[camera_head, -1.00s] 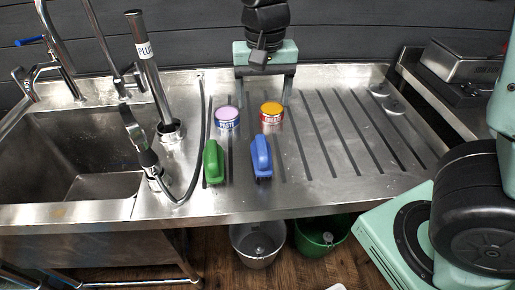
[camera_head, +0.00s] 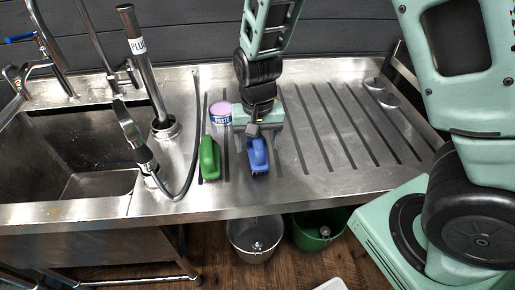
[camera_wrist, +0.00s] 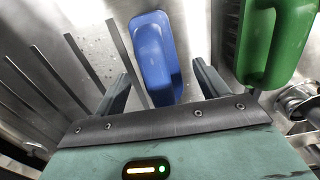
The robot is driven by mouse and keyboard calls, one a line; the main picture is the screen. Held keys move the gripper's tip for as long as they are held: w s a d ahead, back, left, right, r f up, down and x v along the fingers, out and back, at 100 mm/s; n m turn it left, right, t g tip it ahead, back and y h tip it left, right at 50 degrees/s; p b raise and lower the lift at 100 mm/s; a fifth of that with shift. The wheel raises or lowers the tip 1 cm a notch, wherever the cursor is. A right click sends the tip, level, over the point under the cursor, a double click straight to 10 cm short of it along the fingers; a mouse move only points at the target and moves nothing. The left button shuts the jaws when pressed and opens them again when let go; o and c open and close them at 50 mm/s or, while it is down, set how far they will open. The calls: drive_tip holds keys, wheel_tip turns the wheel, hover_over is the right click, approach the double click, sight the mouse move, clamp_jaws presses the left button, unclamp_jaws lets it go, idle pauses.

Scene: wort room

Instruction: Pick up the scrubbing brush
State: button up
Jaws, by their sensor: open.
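A blue scrubbing brush (camera_head: 258,158) with a raised handle lies on the steel drainboard, and a similar green brush (camera_head: 209,158) lies to its left. My gripper (camera_head: 262,160) is open, above and just behind the blue brush. In the wrist view, the blue brush (camera_wrist: 154,55) shows between and beyond my two fingertips, with no visible grip on it. The green brush (camera_wrist: 275,40) is outside the fingers, at the upper right of that view.
A paste tin (camera_head: 221,114) stands just left of my gripper. The second tin is hidden behind my arm. A sink (camera_head: 75,150) and a hose tap (camera_head: 140,150) are at the left. Buckets (camera_head: 256,240) stand below.

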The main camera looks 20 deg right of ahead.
drive_tip(key=shift+f, duration=0.8)
drive_tip(key=c, duration=1.2)
wheel_tip(320, 180, up, 10)
drive_tip(key=shift+r+p, duration=0.1)
drive_tip(key=shift+p, duration=0.2)
drive_tip(key=o, duration=0.6)
drive_tip(key=shift+c, duration=0.2)
drive_tip(key=c, duration=0.3)
